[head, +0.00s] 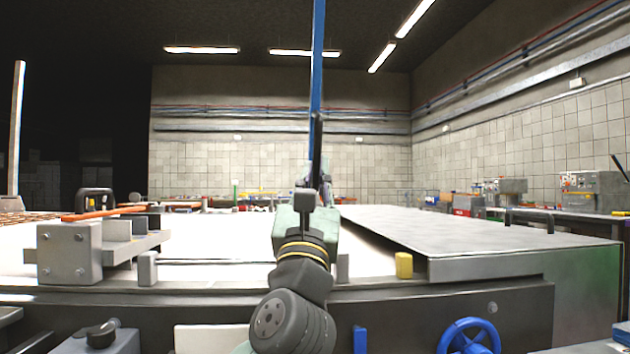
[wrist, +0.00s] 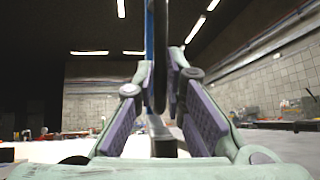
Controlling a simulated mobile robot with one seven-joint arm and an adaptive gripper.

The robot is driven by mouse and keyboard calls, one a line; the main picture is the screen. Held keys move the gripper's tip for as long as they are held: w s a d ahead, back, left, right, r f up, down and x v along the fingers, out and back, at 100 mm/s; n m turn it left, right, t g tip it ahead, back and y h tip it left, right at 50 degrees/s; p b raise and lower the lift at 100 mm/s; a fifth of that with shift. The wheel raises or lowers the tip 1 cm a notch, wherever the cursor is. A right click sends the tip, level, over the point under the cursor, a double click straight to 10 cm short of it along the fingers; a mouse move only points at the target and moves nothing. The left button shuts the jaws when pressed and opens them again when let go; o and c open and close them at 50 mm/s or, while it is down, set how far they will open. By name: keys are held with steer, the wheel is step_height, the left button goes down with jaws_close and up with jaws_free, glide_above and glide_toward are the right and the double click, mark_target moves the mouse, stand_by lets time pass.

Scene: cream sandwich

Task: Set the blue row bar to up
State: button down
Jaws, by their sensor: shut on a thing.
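The blue row bar (head: 318,60) stands upright in the head view and runs out of the top of the picture. It also shows as a thin blue strip (wrist: 149,40) in the wrist view. A dark upright piece (wrist: 160,55), which looks like the bar's grip, lies between the fingers. My gripper (wrist: 160,75) is shut on this dark piece, with a purple-padded finger on each side. In the head view my gripper (head: 317,180) is at the bar's lower part, and my arm hides the bar's foot.
A flat grey metal plate (head: 480,232) lies to the right. A yellow cylinder (head: 404,265) stands near the front edge. A grey block (head: 70,254) is at the left, and a blue handwheel (head: 468,338) is low at the right. The air around the bar is clear.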

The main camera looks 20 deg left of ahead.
steer(key=shift+d, duration=0.15)
steer(key=c, duration=1.7)
jaws_free()
steer(key=shift+o, duration=0.2)
steer(key=shift+s, duration=0.1)
steer(key=v, duration=1.2)
